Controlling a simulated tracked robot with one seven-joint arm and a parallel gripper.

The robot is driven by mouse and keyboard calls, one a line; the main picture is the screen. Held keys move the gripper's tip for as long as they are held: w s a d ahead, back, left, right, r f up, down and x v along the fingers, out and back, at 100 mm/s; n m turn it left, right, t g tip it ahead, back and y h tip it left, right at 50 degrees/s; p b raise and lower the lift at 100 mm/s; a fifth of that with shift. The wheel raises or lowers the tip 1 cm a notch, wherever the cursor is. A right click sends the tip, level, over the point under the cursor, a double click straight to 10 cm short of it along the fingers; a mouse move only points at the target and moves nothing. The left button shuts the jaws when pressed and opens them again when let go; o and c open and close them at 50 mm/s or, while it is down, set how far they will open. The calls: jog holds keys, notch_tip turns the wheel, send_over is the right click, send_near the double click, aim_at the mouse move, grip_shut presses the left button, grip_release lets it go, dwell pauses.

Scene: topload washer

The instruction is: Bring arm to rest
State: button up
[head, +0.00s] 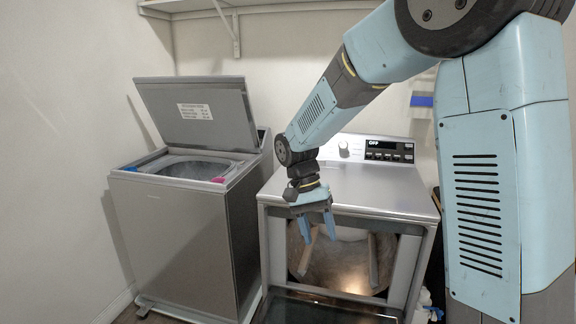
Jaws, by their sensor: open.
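My gripper (317,229) hangs at the end of my blue and grey arm, fingers pointing down. It is open and empty. It is in front of the upper part of the dryer's front opening, below the dryer top's front edge. My arm comes in from the upper right and reaches down to the left.
The topload washer (175,235) stands at the left with its lid (197,112) raised; pink and blue items sit at its rim. The dryer (385,192) has its drum (340,262) exposed and its door (320,308) lowered. A wall shelf (200,6) is above.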

jog(key=s+d+r+n+t+y, duration=0.3)
jog(key=s+d+r+t, duration=0.6)
jog(key=s+d+r, duration=0.4)
jog(key=shift+s+d, duration=1.65)
jog(key=shift+s, duration=0.4)
